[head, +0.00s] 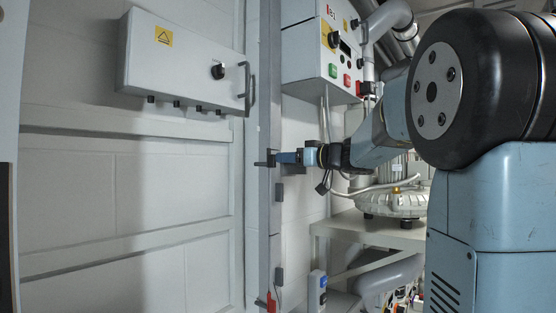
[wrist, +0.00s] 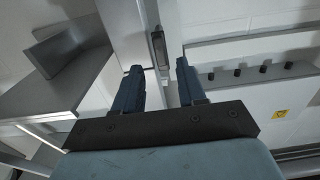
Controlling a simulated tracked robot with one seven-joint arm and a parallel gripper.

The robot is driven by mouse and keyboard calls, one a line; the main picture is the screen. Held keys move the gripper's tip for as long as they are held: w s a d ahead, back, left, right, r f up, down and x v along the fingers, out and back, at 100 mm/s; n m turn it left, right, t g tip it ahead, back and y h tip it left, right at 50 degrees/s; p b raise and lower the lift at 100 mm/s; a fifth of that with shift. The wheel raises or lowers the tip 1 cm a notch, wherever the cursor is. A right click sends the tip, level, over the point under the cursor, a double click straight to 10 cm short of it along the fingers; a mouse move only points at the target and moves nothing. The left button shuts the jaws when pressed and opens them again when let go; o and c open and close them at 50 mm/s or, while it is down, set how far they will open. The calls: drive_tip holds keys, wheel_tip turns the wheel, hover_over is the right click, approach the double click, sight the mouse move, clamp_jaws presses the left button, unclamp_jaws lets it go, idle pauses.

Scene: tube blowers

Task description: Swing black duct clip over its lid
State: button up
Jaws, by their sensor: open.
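A tall grey duct (head: 264,120) runs vertically in the head view, with dark clips (head: 278,193) spaced along its right edge. A small black piece (head: 260,164) sticks out to the left of the duct at my gripper's height; I cannot tell whether it is a clip or a fingertip. My gripper (head: 284,157) points left at the duct from the right. In the wrist view my gripper (wrist: 158,70) is open with two blue-grey fingers apart. A dark clip (wrist: 160,48) on the duct (wrist: 139,40) shows beyond and between the fingertips. Contact cannot be told.
A grey wall box (head: 180,70) with a black knob and handle hangs left of the duct. A control box (head: 322,55) with green and red buttons is above my gripper. A blower (head: 385,203) stands on a light stand (head: 372,229) at the right.

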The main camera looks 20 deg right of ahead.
sight(272, 158)
drive_tip(key=shift+x, duration=2.3)
drive_tip(key=shift+c, duration=0.2)
clamp_jaws()
